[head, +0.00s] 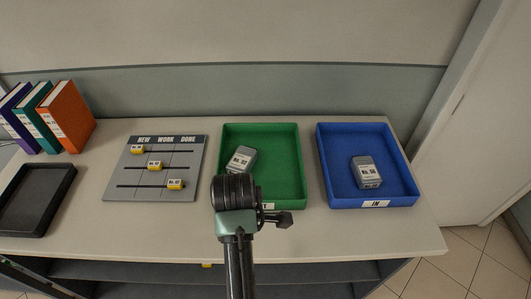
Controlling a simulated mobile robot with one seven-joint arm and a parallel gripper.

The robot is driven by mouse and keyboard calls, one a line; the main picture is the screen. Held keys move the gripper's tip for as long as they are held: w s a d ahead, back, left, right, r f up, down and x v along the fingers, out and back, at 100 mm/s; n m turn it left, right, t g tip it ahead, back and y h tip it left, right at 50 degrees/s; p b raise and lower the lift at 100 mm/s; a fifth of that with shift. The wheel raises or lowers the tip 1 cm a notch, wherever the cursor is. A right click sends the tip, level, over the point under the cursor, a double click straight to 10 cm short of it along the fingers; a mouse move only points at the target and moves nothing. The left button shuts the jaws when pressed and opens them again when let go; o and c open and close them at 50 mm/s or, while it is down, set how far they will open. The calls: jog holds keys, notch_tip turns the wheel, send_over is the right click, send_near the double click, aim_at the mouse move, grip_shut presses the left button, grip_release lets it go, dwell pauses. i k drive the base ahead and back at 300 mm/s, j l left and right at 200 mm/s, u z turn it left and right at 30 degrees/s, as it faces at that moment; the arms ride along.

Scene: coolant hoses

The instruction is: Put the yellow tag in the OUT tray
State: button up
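The green tray (293,150) stands near the middle of the counter. Its front label is mostly hidden by my arm, with only a "T" showing, and a grey block with a label (242,158) lies tilted in it. Several small yellow tags sit on the sliders of the grey board, at its upper left (137,149), middle (154,165) and lower right (175,184). Another small yellow piece (207,265) shows below the counter's front edge; I cannot tell what it is. My gripper (284,219) is in front of the green tray, small and dark; its fingers are not clear.
The blue tray (340,138), labelled IN, holds a grey block (367,171). The grey board (116,185) is headed NEW, WORK, DONE. A black tray (17,207) and upright binders (66,117) are at the left. The counter's front strip (130,232) is clear. Dark shelves lie below.

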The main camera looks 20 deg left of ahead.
aim_at(278, 166)
jog(key=i, duration=1.15)
